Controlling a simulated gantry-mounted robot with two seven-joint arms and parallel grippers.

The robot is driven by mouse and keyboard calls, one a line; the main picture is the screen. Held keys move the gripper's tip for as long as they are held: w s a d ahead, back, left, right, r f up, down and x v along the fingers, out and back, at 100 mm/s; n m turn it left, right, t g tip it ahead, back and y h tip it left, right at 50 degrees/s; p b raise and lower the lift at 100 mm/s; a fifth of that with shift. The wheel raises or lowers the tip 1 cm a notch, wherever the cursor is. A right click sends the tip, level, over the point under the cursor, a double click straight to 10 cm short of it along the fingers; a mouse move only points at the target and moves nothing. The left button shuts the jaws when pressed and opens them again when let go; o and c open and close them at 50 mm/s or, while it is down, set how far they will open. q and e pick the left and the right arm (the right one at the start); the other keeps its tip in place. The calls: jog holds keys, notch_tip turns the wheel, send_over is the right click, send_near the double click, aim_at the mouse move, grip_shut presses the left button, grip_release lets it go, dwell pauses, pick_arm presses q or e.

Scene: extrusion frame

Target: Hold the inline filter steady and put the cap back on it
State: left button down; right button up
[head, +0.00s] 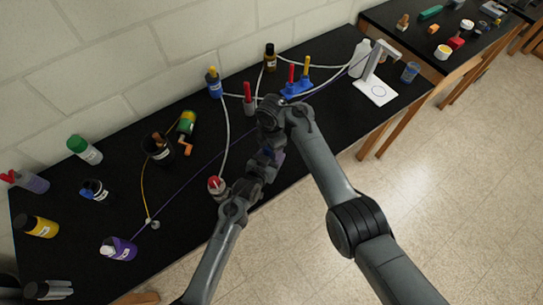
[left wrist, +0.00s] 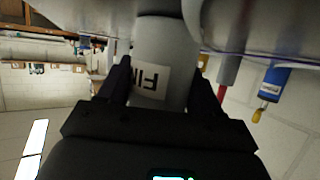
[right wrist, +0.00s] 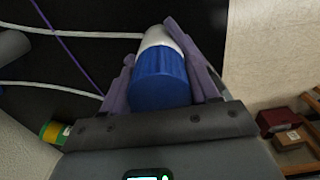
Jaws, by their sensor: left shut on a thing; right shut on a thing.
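The inline filter, a pale cylinder with a white label reading "FI", is in the left wrist view (left wrist: 165,45). My left gripper (left wrist: 158,70) is shut on it, one finger on each side. The blue cap (right wrist: 160,80) is in the right wrist view, and my right gripper (right wrist: 150,45) is shut around it. A white cylindrical part shows just beyond the cap, in line with it; I cannot tell whether cap and filter body are fully joined. In the head view both hands meet above the front edge of the black bench, and my arms mostly hide the filter and cap.
White hoses run across the black bench (head: 330,135). A red-topped bottle (head: 217,187) stands close to my left arm. A blue holder with red and yellow pieces (head: 297,88), a white stand (head: 375,90) and a blue-and-yellow bottle (head: 214,85) stand behind. Several bottles crowd the left.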

jog(key=o, duration=1.2)
jog(key=shift+c, duration=0.2)
jog(key=shift+r, duration=0.1)
jog(key=shift+r, duration=2.2)
jog(key=shift+c, duration=0.5)
